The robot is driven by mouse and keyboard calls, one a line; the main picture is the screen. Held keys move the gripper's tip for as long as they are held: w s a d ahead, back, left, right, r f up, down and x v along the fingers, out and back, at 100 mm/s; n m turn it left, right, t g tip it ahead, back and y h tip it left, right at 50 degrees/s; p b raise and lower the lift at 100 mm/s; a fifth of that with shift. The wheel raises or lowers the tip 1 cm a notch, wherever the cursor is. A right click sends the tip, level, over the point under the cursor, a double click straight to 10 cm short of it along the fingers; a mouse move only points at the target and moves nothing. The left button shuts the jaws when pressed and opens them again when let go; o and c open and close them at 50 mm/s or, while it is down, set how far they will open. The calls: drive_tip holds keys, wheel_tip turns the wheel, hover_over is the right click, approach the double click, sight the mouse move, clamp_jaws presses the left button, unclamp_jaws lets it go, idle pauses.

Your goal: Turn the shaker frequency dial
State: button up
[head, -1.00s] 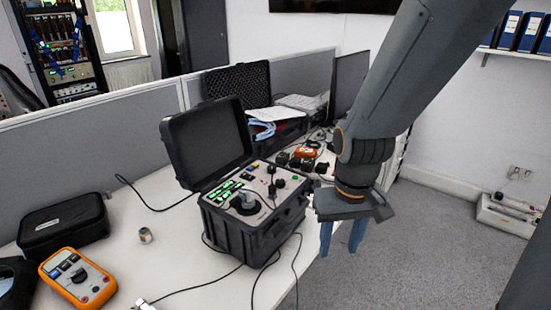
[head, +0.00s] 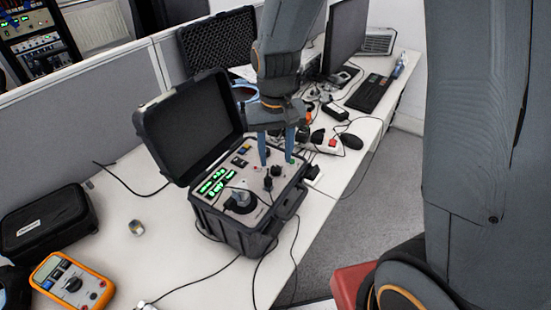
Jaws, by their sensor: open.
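The portable shaker unit is an open black case (head: 232,238) on the white desk, its lid raised at the left. Its light panel has green lit displays (head: 213,182), a round dark shaker mount (head: 241,202) and small dark knobs. One dark knob (head: 268,183) stands on the right part of the panel, just below my gripper in the picture. I cannot tell which knob is the frequency dial. My gripper (head: 276,161) points down over the panel's back right part, its two blue fingers apart and empty. The fingers hide part of the panel behind them.
An orange multimeter (head: 72,285) and a black pouch (head: 44,222) lie at the left, with a small metal cylinder (head: 137,228) nearby. Cables cross the desk around the case. A second open case (head: 215,47), a monitor (head: 345,38) and a keyboard (head: 369,93) stand behind.

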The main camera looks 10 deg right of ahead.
sight(276, 168)
drive_tip(key=shift+s+f+p, duration=0.1)
drive_tip(key=shift+f+p, duration=0.2)
drive_tip(key=shift+f, duration=1.4)
drive_tip(key=shift+c, duration=0.3)
drive_tip(key=c, duration=1)
